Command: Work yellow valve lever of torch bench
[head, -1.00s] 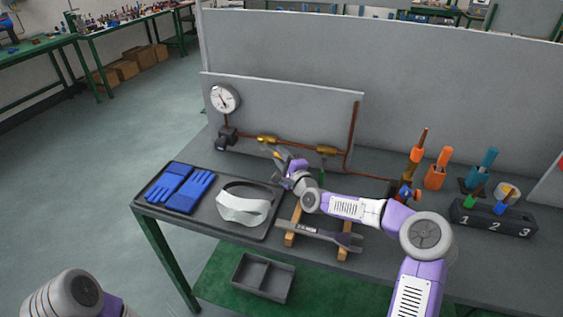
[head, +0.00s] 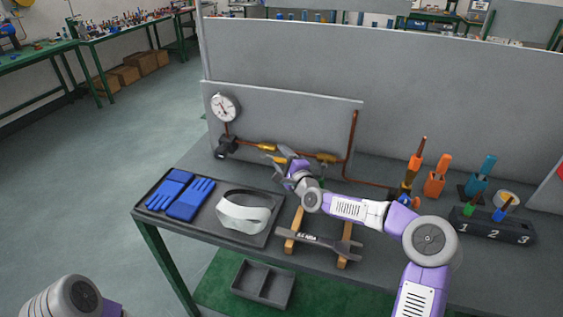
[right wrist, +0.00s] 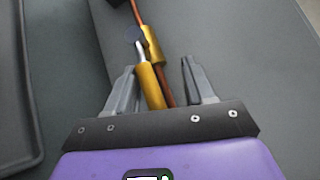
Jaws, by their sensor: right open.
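The yellow valve lever (right wrist: 150,87) lies between the two spread fingers of my right gripper (right wrist: 160,82) in the right wrist view, with a gap on each side. A pale metal stem joins it to the brass valve body (right wrist: 153,43) on the copper pipe. In the head view the lever (head: 273,158) shows as a small yellow piece beside my right gripper (head: 281,155), below the left brass valve (head: 266,147). The right gripper is open. My left gripper is out of view; only part of my left arm shows at bottom left.
A pressure gauge (head: 225,107) and a second brass valve (head: 326,158) sit on the same pipe. A tray (head: 150,188) with blue gloves and a white visor is at left. A wrench (head: 318,241) lies on wooden blocks below my right arm. Torches stand at right.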

